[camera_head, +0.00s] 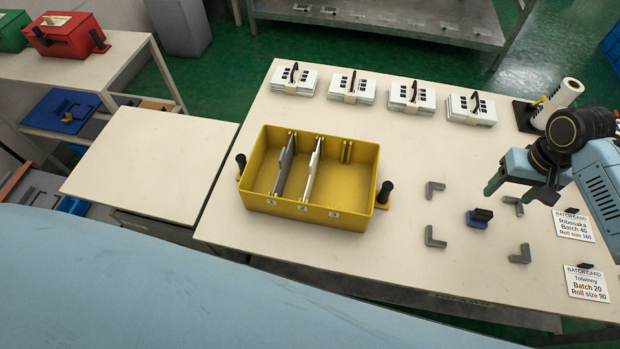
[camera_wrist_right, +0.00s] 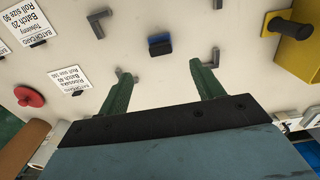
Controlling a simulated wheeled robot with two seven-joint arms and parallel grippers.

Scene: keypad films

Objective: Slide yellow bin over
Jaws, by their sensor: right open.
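The yellow bin (camera_head: 287,207) stands upright near the left part of the main table, with slots labelled 1, 2 and 3 along its front. A grey divider (camera_head: 284,167) and a white divider (camera_head: 314,168) stand inside it. It has a black upright handle at its left end (camera_head: 241,165) and right end (camera_head: 384,194). The right wrist view shows its corner (camera_wrist_right: 307,50) and one handle (camera_wrist_right: 290,26) at top right. My right gripper (camera_head: 521,191) is open and empty above the table's right part, well right of the bin; its green fingers also show in the wrist view (camera_wrist_right: 160,72). My left gripper is out of view.
A bare side table (camera_head: 150,165) adjoins at left. Grey corner brackets (camera_head: 434,238) surround a small blue-black block (camera_head: 477,217). White stacks (camera_head: 411,97) line the back. Batch cards (camera_head: 573,224) and a white roll (camera_head: 557,103) are at right; a red disc (camera_wrist_right: 28,96) shows in the wrist view.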

